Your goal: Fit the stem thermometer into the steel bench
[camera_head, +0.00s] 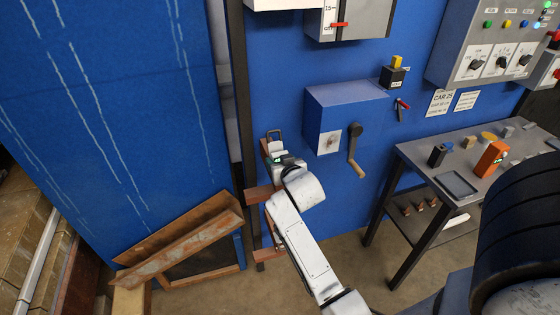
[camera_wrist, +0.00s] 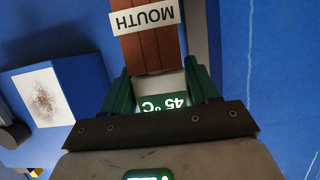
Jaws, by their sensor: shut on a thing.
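My gripper (camera_wrist: 160,84) has its two green fingers on either side of a pale thing with a lit "45 °C" display, which I take for the stem thermometer (camera_wrist: 166,103). The fingers are shut on it. Its stem is not clear to see. Just beyond it is a brown bar with a "MOUTH" label (camera_wrist: 156,19). In the head view my gripper (camera_head: 276,150) is by the blue wall, and the thermometer is too small to make out. The steel bench (camera_head: 412,152) stands to the right, well apart from my gripper.
The bench top holds an orange device (camera_head: 490,158), a dark tray (camera_head: 456,184) and several small blocks. A blue box with a crank (camera_head: 354,150) juts from the wall between my gripper and the bench. Rusty beams (camera_head: 180,240) lean at lower left. A control panel (camera_head: 490,50) hangs above the bench.

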